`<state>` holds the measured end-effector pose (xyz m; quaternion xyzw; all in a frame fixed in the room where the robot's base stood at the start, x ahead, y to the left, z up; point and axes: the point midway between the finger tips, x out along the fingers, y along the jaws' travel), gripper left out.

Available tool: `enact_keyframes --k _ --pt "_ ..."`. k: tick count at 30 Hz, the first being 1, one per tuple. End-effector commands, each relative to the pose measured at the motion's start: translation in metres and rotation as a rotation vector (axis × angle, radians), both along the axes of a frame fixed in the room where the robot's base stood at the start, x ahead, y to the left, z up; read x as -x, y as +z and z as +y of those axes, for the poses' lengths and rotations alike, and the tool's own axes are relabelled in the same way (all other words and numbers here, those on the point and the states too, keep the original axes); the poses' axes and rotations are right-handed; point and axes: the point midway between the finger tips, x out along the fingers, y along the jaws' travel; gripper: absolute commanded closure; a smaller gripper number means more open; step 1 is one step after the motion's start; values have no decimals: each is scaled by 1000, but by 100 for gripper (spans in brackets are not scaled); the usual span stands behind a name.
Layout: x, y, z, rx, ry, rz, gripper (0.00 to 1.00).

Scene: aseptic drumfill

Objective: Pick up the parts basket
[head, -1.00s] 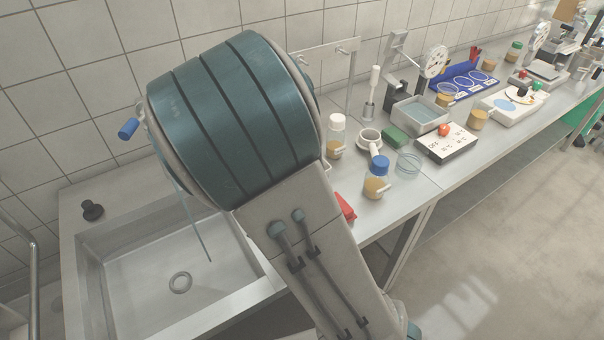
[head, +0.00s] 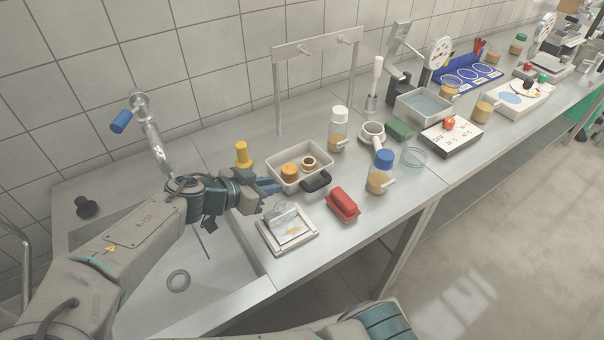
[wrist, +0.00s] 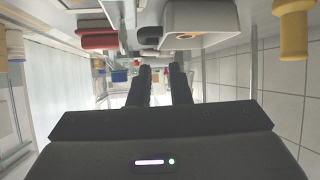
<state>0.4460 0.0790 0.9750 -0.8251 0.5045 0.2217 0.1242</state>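The parts basket (head: 279,172) is a pale, shallow tray on the counter. My gripper (head: 277,194) is just left of the basket, low over the counter. In the wrist view its two fingers (wrist: 160,70) are apart with nothing between them. Contact with the basket cannot be told.
A red block (head: 342,204) and a framed pad with a clear bag (head: 288,234) lie near the front edge. A yellow piece (head: 241,155) stands behind my gripper. Bottles (head: 381,172) stand right. The sink (head: 150,290) is left, below my arm.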

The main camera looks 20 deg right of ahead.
Motion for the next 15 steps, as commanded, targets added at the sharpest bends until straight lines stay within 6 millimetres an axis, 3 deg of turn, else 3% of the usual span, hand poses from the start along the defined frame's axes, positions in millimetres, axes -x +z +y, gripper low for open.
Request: enact_keyframes --k 4,15 --pt "-5 -1 -8 7 -8 -27 82" --pt "-30 -30 -61 6 -18 -23 82"
